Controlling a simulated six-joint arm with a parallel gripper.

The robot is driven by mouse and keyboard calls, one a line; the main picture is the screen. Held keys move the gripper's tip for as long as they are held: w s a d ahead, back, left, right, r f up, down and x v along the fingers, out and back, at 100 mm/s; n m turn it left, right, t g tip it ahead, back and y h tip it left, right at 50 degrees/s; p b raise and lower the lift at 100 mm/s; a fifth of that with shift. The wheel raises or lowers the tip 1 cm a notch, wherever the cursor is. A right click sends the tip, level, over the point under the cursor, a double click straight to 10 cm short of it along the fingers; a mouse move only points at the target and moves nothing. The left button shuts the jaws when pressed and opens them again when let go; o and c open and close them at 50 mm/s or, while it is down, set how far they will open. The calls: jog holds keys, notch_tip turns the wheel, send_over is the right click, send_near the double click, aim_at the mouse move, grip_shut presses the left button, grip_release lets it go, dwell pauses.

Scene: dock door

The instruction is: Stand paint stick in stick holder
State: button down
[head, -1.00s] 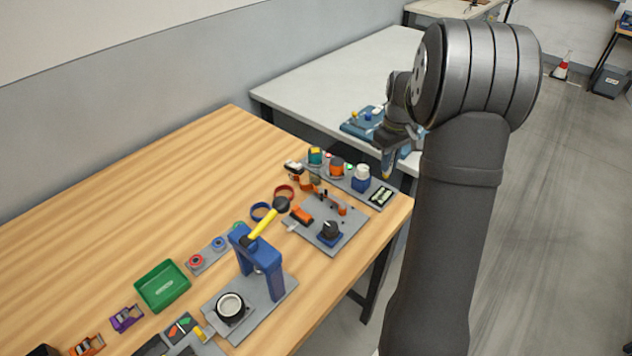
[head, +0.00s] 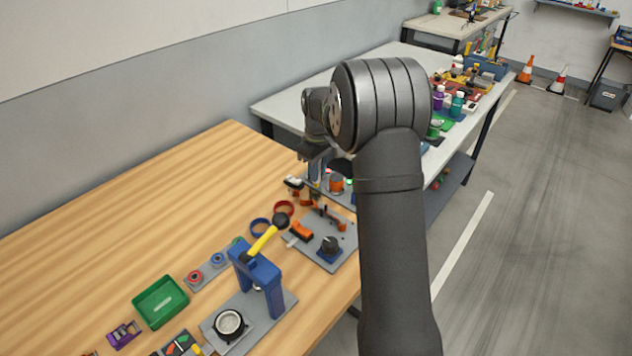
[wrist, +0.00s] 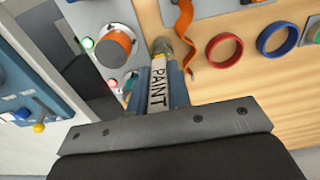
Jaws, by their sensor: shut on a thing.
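The paint stick (wrist: 157,90) is a pale bar lettered PAINT, seen in the wrist view between the bluish fingers of my gripper (wrist: 156,82). My gripper is shut on it. A round grey-brown part (wrist: 163,47) shows at the stick's far end. I cannot tell whether it is the stick's tip or the stick holder beneath it. In the head view my gripper (head: 315,168) is over the far right corner of the wooden table, by the grey board with the orange cylinder (head: 336,184). The stick holder is not clearly made out, and my arm hides part of that corner.
The orange cylinder (wrist: 115,46) stands left of the stick in the wrist view, an orange curled strip (wrist: 184,32) right of it. A red ring (head: 284,207) and blue ring (head: 260,227) lie close by.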

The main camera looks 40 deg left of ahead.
jog(key=shift+s+a+f, duration=0.15)
jog(key=shift+a+f, duration=0.15)
jog(key=shift+f, duration=1.85)
jog(key=shift+f, duration=0.15)
jog(key=c, duration=1.3)
grip_release()
jog(key=shift+c, duration=0.2)
notch_tip(320, 180, up, 12)
jog(key=shift+r, duration=0.15)
